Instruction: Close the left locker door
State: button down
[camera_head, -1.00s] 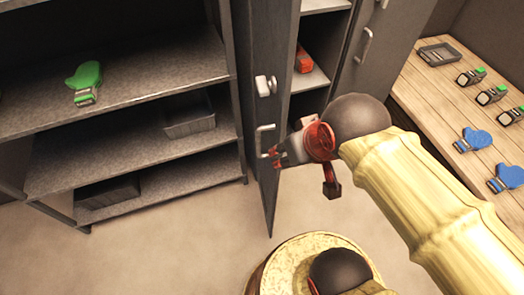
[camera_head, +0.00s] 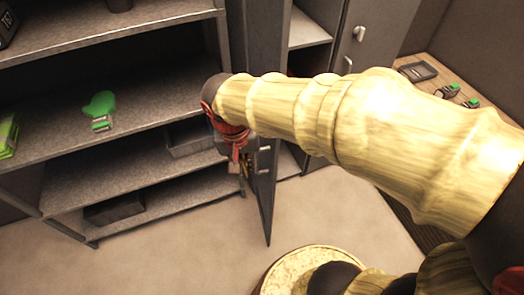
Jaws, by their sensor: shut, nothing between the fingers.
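The left locker door (camera_head: 263,205) is a dark grey panel standing open, seen nearly edge-on, swung out toward me. Its bar handle (camera_head: 264,149) shows just right of my gripper. My gripper (camera_head: 246,168) is shut and empty, beside the door's left face at about handle height. The picture does not settle whether it touches the door. My arm crosses the view and hides the upper door and much of the locker opening. Part of the locker inside (camera_head: 310,28) shows to the right of the door.
Grey shelving (camera_head: 60,165) stands left of the door, holding a green item (camera_head: 99,108) and a grey bin (camera_head: 190,137). The right locker door (camera_head: 375,40) appears closed. A wooden table (camera_head: 420,88) with a tray (camera_head: 418,71) is at right. The floor before the shelving is clear.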

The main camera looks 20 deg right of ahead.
jog(key=w+a+r+m+g+h+p, duration=0.1)
jog(key=w+m+h, duration=0.15)
jog(key=m, duration=0.55)
jog(key=w+m+h+p, duration=0.15)
jog(key=w+m, duration=0.25)
jog(key=m, duration=0.4)
jog(key=s+d+f+y, duration=0.1)
jog(key=d+f, duration=0.6)
jog(key=f, duration=0.2)
jog(key=shift+d+b, duration=0.3)
jog(key=shift+b, duration=0.05)
